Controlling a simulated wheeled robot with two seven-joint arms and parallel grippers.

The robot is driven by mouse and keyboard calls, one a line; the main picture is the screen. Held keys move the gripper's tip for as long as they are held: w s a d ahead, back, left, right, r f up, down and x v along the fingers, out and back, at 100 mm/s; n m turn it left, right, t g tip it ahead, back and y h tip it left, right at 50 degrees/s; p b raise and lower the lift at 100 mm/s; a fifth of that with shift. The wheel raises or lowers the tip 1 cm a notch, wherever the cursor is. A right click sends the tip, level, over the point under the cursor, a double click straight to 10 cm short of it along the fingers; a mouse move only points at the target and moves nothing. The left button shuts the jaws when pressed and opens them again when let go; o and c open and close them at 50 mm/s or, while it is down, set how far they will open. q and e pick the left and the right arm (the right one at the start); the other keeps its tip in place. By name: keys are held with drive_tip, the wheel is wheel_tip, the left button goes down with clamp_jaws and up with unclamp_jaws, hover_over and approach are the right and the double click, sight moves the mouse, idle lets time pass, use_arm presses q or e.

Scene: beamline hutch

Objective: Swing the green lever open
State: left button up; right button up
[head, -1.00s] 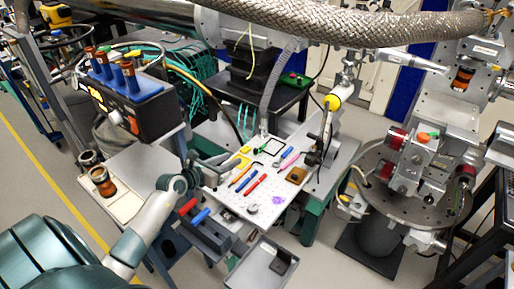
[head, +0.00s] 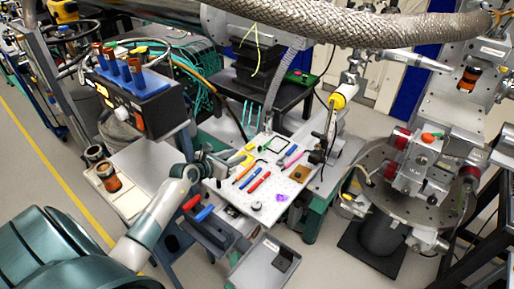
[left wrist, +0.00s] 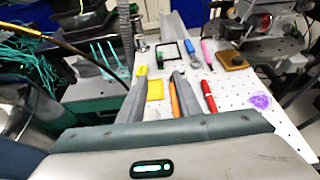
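I cannot make out a green lever for sure. A small green piece (head: 264,147) shows by the black square frame on the white perforated board (head: 226,190) in the head view. A green housing with a red top (head: 298,77) stands on the dark table behind. My left gripper (head: 231,158) is over the board's left edge, apart from both. In the left wrist view its two grey fingers (left wrist: 160,76) stand apart with nothing gripped. A yellow block (left wrist: 155,90) and an orange-handled tool (left wrist: 173,98) show between and beyond them. My right gripper is not in view.
Pens and small tools lie on the board. A black box with blue-and-orange fittings (head: 146,104) stands at the left. A grey tray (head: 250,266) is in front. A round metal stage (head: 372,180) stands at the right. A braided hose (head: 350,25) crosses above.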

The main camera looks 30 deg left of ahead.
sight(259, 147)
use_arm(q)
drive_tip(key=x, duration=1.4)
clamp_jaws()
